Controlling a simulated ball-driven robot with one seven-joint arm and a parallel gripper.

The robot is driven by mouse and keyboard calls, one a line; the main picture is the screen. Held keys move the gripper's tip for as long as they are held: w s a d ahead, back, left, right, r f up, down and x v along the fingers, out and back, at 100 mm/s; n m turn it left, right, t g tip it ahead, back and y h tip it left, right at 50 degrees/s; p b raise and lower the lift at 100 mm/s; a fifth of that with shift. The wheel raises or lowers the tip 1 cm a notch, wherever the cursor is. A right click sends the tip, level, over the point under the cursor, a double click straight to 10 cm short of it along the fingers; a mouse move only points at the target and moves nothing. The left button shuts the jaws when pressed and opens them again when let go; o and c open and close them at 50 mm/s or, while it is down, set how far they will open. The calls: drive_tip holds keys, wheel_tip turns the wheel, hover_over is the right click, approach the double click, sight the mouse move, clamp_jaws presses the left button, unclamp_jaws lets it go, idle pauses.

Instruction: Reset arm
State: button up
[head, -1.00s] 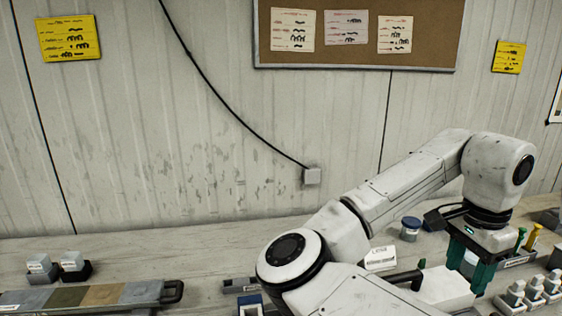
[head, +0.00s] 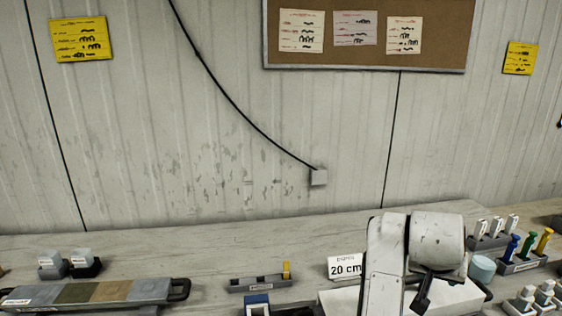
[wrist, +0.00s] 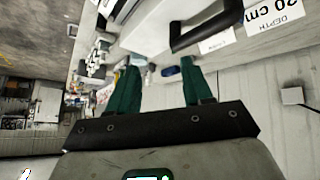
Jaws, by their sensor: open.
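My arm (head: 385,260) is folded at the lower right of the head view, over the bench in front of a white box. My gripper's fingers are hidden in the head view. In the wrist view my gripper (wrist: 160,65) shows two green fingers spread apart, with nothing between them. A white box with a black handle (wrist: 205,32) lies beyond the fingertips in that view. A white card reading 20 cm (head: 345,268) stands just left of my arm.
A sample tray (head: 95,292) and two small white-topped blocks (head: 68,262) are on the left of the bench (head: 210,250). A grey holder with a yellow piece (head: 260,282) sits mid-bench. Racks of coloured pegs (head: 520,264) and white pieces (head: 535,300) stand at the right.

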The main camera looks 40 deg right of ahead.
drive_tip(key=w+a+f+n+t, duration=0.2)
drive_tip(key=w+a+f+n, duration=0.1)
drive_tip(key=a+f+n, duration=0.4)
drive_tip(key=s+a+f+n+y, duration=0.3)
drive_tip(key=s+a+f, duration=0.1)
drive_tip(key=a+f, duration=0.5)
drive_tip(key=s+a+f+n+g+y, duration=0.1)
drive_tip(key=s+a+f+n+y, duration=0.2)
drive_tip(key=a+f, duration=0.6)
drive_tip(key=shift+s+a+n+y, duration=0.3)
drive_tip(key=shift+s+a+y, duration=0.3)
drive_tip(key=shift+s+a, duration=0.6)
drive_tip(key=shift+f, duration=0.1)
